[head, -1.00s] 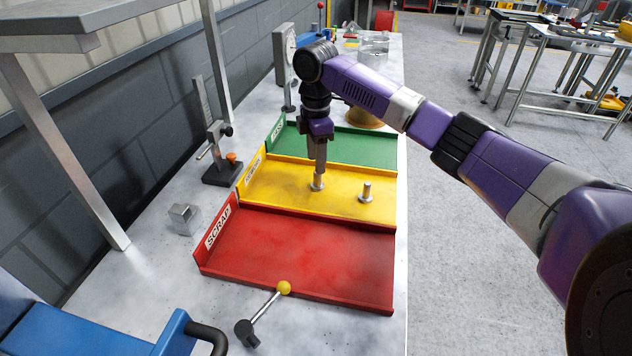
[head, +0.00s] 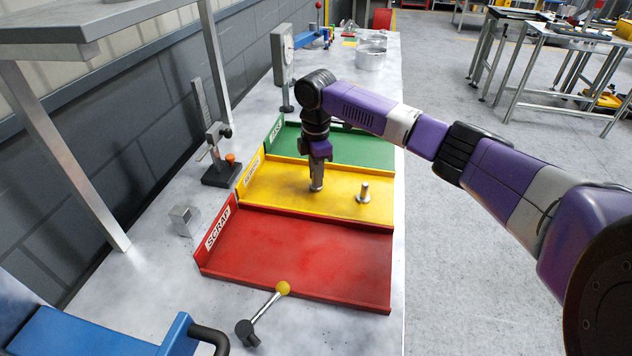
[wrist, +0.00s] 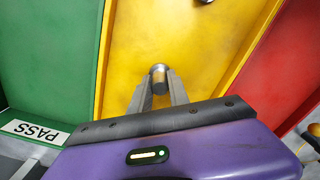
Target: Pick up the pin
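A metal pin (wrist: 158,78) stands in the yellow tray (head: 280,195), in the middle of the row. My gripper (head: 316,183) points down over it, with the fingertips low near the tray floor. In the wrist view the two fingers lie against both sides of the pin, with no clear gap, so my gripper looks shut on it. The fingers hide most of this pin in the head view. A second pin (head: 364,192) stands upright on its flange to the right in the same tray, apart from my gripper.
The red scrap tray (head: 300,255) lies nearer and the green pass tray (head: 365,148) farther back. A height gauge (head: 218,165) and a small metal block (head: 184,220) stand at left. A yellow-knobbed lever (head: 264,310) lies in front. The bench's right edge is close to the trays.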

